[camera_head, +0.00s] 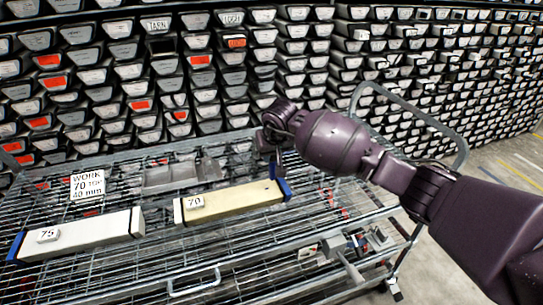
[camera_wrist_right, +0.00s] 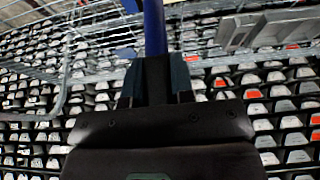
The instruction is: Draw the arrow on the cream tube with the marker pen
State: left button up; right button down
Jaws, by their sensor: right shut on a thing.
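The cream tube (camera_head: 240,198) lies on the wire-mesh cart with a white "70" label at its left end and a blue cap at its right end. I cannot make out an arrow on it. My right gripper (camera_head: 273,148) is above the tube's right end, pointing down. In the right wrist view the right gripper (camera_wrist_right: 155,85) is shut on a blue marker pen (camera_wrist_right: 154,28), which sticks out past the fingers. In the head view the pen (camera_head: 279,164) is partly hidden, and I cannot tell whether it touches the tube. My left gripper is not in view.
A white tube (camera_head: 95,234) labelled "75" lies to the left. A sign (camera_head: 87,185) reads "WORK 70 TOP 40 mm". A grey tray (camera_head: 172,180) sits behind the cream tube. The cart has a raised handle (camera_head: 420,112) at right. Racks of core boxes fill the background.

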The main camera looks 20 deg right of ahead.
jog(key=shift+r, duration=0.8)
jog(key=shift+r+p, duration=0.85)
jog(key=shift+r, duration=0.75)
